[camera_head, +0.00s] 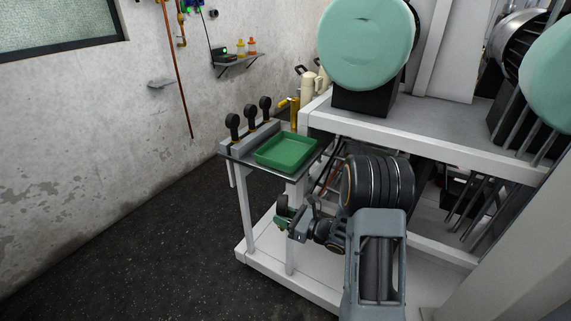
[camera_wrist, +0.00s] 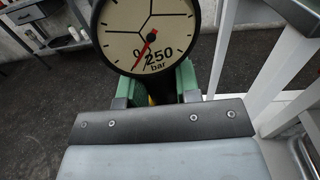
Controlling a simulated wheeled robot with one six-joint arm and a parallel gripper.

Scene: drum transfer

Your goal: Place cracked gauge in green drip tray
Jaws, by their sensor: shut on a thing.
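The cracked gauge (camera_wrist: 150,32) fills the top of the wrist view: a round cream dial with a black rim, dark crack lines, a red needle and "250 bar". My gripper (camera_wrist: 157,84) is shut on its stem, with a green finger on each side. In the head view my gripper (camera_head: 284,213) is low, in front of the cart and below the tray's level; the gauge is hard to make out there. The green drip tray (camera_head: 286,152) lies on the small side shelf of the white cart and looks empty.
Several black gauges (camera_head: 250,112) stand upright in a rack along the shelf's back left edge. A white frame post (camera_head: 246,205) stands beside my gripper. Large pale green drum ends (camera_head: 365,40) sit on the upper deck. Dark floor (camera_head: 150,240) at left is clear.

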